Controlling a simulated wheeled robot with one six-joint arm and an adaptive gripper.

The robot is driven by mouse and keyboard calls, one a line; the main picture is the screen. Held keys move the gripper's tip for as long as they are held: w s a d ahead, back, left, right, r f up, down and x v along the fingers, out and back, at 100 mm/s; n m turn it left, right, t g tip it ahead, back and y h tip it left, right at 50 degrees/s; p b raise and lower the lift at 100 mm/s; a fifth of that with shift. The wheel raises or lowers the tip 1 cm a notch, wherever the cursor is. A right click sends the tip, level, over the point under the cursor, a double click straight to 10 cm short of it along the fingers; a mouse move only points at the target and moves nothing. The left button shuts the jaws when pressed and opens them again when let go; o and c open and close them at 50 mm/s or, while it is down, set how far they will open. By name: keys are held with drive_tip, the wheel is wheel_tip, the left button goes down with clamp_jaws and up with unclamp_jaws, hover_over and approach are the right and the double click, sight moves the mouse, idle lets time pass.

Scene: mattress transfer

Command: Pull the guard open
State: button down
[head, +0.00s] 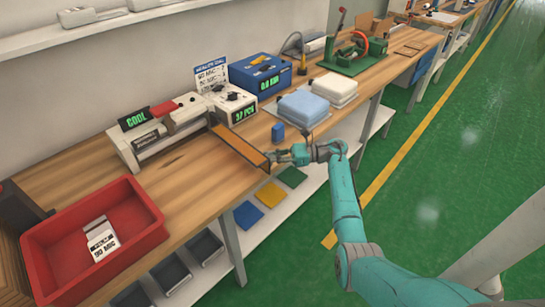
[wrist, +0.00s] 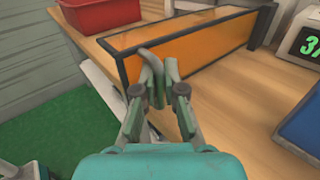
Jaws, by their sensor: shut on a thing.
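The guard (head: 238,146) is an orange panel in a dark frame. In the head view it stands out from the white sealing machine (head: 165,130) across the bench to near its front edge. In the wrist view the guard (wrist: 200,48) spans the upper middle, with a grey bent handle (wrist: 150,54) near its left end. My gripper (head: 274,157) is at the guard's front end in the head view. In the wrist view my gripper (wrist: 158,72) is shut on the handle; the fingers hide part of it.
A red bin (head: 95,235) with packets stands at the bench's near left. A white device with a green display (head: 233,104), a blue device (head: 260,72) and light-blue stacked pads (head: 303,107) stand right of the guard.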

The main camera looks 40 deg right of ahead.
drive_tip(key=shift+w+r, duration=0.1)
drive_tip(key=shift+w, duration=0.1)
drive_tip(key=c, duration=1.2)
unclamp_jaws()
drive_tip(key=shift+c, duration=0.2)
drive_tip(key=shift+s, duration=0.1)
drive_tip(key=v, duration=1.2)
drive_tip(key=shift+d, duration=0.1)
